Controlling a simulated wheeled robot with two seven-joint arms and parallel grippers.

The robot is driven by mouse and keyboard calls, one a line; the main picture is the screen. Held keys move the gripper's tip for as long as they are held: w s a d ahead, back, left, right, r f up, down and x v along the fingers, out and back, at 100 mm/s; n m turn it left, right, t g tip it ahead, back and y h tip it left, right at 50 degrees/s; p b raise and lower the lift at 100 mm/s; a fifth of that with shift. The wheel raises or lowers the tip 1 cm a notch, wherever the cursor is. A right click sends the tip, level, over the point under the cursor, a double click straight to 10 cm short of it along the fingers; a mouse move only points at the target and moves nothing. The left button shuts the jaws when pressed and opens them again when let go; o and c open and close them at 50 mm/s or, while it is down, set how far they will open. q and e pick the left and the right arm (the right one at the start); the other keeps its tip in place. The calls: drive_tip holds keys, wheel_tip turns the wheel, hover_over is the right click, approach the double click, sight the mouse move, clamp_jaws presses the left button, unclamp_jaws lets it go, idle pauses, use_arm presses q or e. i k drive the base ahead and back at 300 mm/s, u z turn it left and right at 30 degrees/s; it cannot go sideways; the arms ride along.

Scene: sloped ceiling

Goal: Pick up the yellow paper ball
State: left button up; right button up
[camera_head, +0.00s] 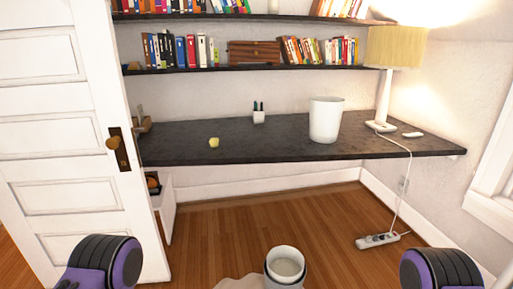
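The yellow paper ball (214,142) is a small crumpled lump. It lies on the dark desk (270,144), left of the middle and close to the front edge. Nothing touches it. Parts of my two arms, black and purple, show at the bottom left and bottom right of the head view, well short of the desk. Neither gripper is in the picture.
A white bin (326,120) and a lamp (384,95) stand on the desk, right of the ball. An open white door (70,130) is at left. A bucket (285,268) and a power strip (378,240) are on the wooden floor. Shelves (250,67) hang above the desk.

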sight(214, 142)
drive_tip(key=z, duration=0.3)
drive_tip(key=k, duration=0.1)
drive_tip(key=u, duration=1.1)
drive_tip(key=i, duration=1.5)
drive_tip(key=z, duration=0.4)
